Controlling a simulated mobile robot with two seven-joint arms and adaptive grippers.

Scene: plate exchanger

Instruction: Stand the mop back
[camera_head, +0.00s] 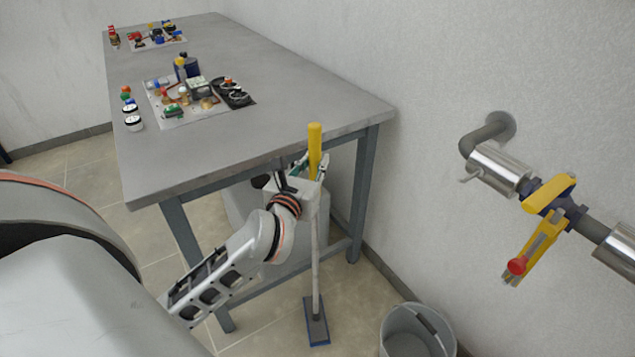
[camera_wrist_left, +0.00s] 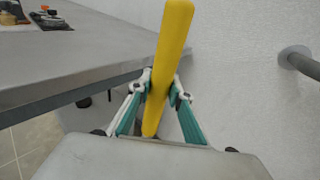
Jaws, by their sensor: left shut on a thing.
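The mop has a yellow grip (camera_head: 315,150), a pale shaft (camera_head: 315,265) and a flat blue-edged head (camera_head: 316,322). It stands nearly upright near the table's right front corner, its head at the floor. My left gripper (camera_head: 312,168) is shut on the yellow grip, just below its top. In the left wrist view the yellow grip (camera_wrist_left: 170,60) rises between the two green-sided fingers (camera_wrist_left: 160,95), leaning slightly right. Part of the shaft is hidden behind my wrist. My right gripper is not in view.
A grey table (camera_head: 250,75) with blue legs stands behind the mop and carries trays of small parts. A grey bucket (camera_head: 418,330) is on the floor to the right. Pipework with a yellow-handled valve (camera_head: 548,195) juts from the right wall.

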